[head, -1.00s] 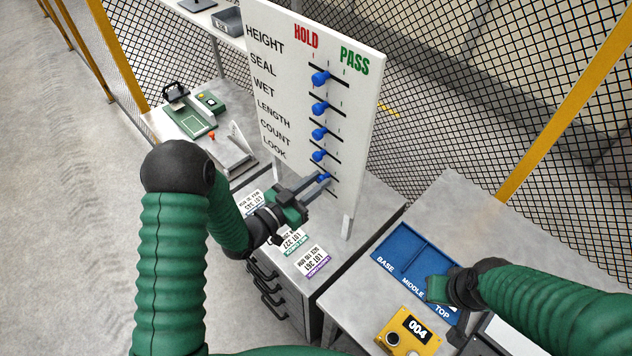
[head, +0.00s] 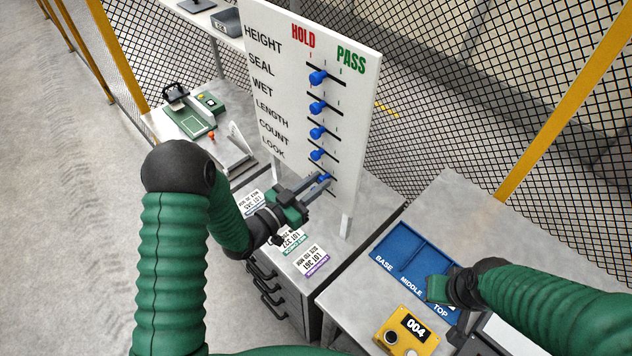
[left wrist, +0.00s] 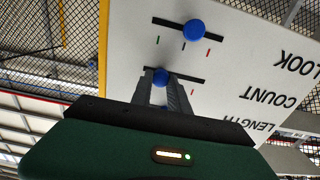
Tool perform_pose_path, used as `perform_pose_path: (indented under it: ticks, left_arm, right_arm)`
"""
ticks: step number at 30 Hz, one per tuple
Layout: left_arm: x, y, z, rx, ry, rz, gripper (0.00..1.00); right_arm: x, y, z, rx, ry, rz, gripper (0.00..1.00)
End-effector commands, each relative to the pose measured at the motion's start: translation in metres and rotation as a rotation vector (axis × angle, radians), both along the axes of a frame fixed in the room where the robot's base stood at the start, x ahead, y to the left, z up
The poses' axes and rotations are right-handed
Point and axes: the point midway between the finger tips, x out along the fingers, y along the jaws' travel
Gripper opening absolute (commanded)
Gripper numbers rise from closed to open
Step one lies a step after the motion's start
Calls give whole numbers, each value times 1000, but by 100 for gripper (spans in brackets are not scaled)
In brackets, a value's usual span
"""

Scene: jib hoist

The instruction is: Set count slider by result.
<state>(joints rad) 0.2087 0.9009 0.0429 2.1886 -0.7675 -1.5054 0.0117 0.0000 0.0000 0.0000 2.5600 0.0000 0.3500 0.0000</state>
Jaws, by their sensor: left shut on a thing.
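A white board (head: 352,120) stands upright with rows from HEIGHT down to LOOK and HOLD and PASS columns. The blue COUNT knob (left wrist: 160,75) sits on its black slot, right of the knobs above it in the head view, towards PASS. My left gripper (head: 322,178) is shut on this knob; its fingers straddle it in the left wrist view (left wrist: 165,92). The LOOK knob (left wrist: 195,30) shows in the wrist view; my gripper hides it in the head view. My right gripper (head: 437,289) is over the blue tray; its fingers are unclear.
The blue tray (head: 405,243) is marked BASE, MIDDLE and TOP. A yellow counter (head: 405,330) reads 004. Lot cards (head: 313,258) lie on the drawer cabinet below the board. A green fixture (head: 190,120) stands on the left bench. Wire mesh closes the back.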

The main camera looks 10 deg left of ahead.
Motion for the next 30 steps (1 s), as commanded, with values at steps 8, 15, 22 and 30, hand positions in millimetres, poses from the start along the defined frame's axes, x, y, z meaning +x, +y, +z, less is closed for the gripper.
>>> perform_pose_path:
  ticks: [8,15,22,30]
  left_arm:
    - [2,-2,6,-5,-15,-6,0]
    - [-6,-16,4,-7,-17,-7,0]
    - [-7,-17,7,-6,-18,-6,0]
    - [-8,-14,4,-4,-10,-4,44]
  right_arm:
    - [0,0,1,0,0,0,0]
    - [0,0,-11,0,0,0,0]
    - [0,0,-8,0,0,0,0]
    - [0,0,-8,0,0,0,0]
